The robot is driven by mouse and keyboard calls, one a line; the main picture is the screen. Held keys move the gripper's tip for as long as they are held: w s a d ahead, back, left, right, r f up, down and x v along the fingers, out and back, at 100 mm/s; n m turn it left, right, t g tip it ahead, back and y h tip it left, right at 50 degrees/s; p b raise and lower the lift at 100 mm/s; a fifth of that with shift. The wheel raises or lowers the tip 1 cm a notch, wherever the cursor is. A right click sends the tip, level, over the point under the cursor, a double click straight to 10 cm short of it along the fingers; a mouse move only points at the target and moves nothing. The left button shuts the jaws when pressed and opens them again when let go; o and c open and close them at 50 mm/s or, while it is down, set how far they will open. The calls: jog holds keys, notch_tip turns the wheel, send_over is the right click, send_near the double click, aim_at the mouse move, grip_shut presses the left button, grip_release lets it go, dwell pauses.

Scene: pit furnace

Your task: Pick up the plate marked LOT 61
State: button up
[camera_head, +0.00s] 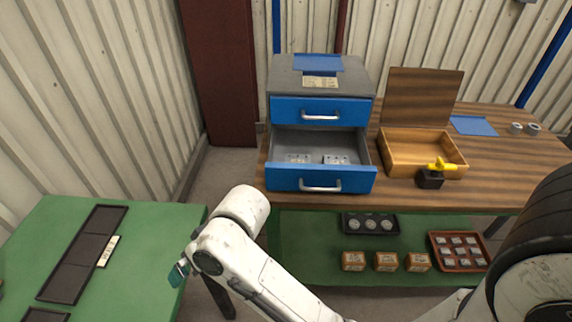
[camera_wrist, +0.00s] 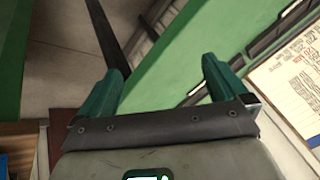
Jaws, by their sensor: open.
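My gripper (camera_head: 178,273) is at the right edge of the green table at the left, with its green fingers over or beside that edge. In the wrist view my gripper (camera_wrist: 163,75) is open, with nothing between its fingers. Small pale marked plates (camera_head: 336,160) lie in the open lower drawer (camera_head: 320,180) of the blue-fronted cabinet, well to the right of my gripper. Their markings are too small to read, so I cannot tell which plate, if any, says LOT 61.
The green table (camera_head: 150,230) holds a long dark tray (camera_head: 82,255) and a cream label (camera_head: 108,251). A printed sheet (camera_wrist: 294,85) shows in the wrist view. The wooden bench (camera_head: 490,185) carries an open wooden box (camera_head: 398,160) and a yellow-handled black device (camera_head: 431,180). Trays and blocks (camera_head: 386,262) sit below.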

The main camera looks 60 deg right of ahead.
jog(key=w+d+r+m+t, duration=0.15)
jog(key=w+d+r, duration=0.25)
jog(key=w+r, duration=0.65)
jog(key=w+d+r+m+h, duration=0.1)
jog(key=w+d+r, duration=0.1)
jog(key=d+r, duration=0.4)
jog(key=m+g+h, duration=0.5)
jog(key=m+g, duration=0.1)
jog(key=m, duration=0.1)
send_near(298, 159)
notch_tip(298, 159, down, 2)
jog(key=shift+f+m+p, duration=0.15)
jog(key=shift+m+p, duration=0.1)
jog(key=shift+p, duration=0.25)
jog(key=shift+p+x, duration=0.4)
jog(key=shift+x, duration=2.6)
jog(key=shift+w+d, duration=0.1)
jog(key=shift+d, duration=0.05)
